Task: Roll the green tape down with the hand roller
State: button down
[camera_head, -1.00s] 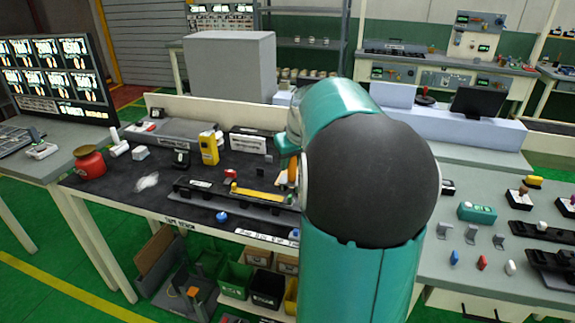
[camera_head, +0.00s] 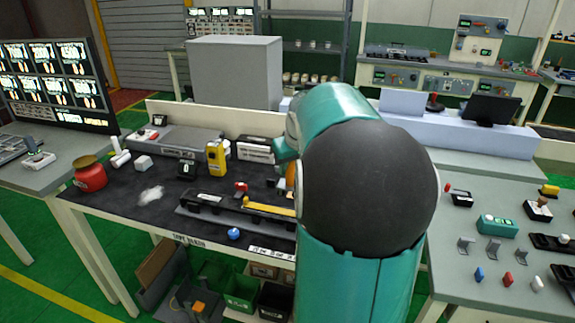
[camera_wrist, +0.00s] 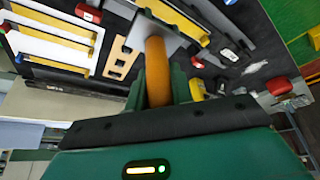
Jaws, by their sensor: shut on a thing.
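My gripper (camera_wrist: 159,82) is shut on an upright-looking orange handle (camera_wrist: 157,62) in the wrist view. I take this to be the hand roller's handle; its roller end is not clear. A grey plate (camera_wrist: 139,28) shows just beyond the handle; I cannot tell whether it belongs to the tool. In the head view my arm hides most of the gripper. A long yellow strip (camera_head: 268,209) lies on a dark rail fixture (camera_head: 205,208) on the black bench, left of my arm; a yellow strip also shows in the wrist view (camera_wrist: 182,17). I cannot make out any green tape.
The black bench (camera_head: 130,212) also holds a yellow device (camera_head: 215,157), a red pot (camera_head: 90,175), a blue knob (camera_head: 234,234) and a red-topped piece (camera_head: 241,188). A grey bench (camera_head: 450,275) with a teal box (camera_head: 497,226) stands right. The bench's left front is fairly clear.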

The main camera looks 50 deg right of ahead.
aim_at(289, 188)
jog(key=shift+w+f, duration=0.1)
jog(key=shift+w, duration=0.1)
jog(key=shift+s+f, duration=0.1)
jog(key=shift+s, duration=0.15)
jog(key=shift+w+f, duration=0.15)
jog(key=shift+f, duration=3.05)
jog(key=shift+f, duration=0.35)
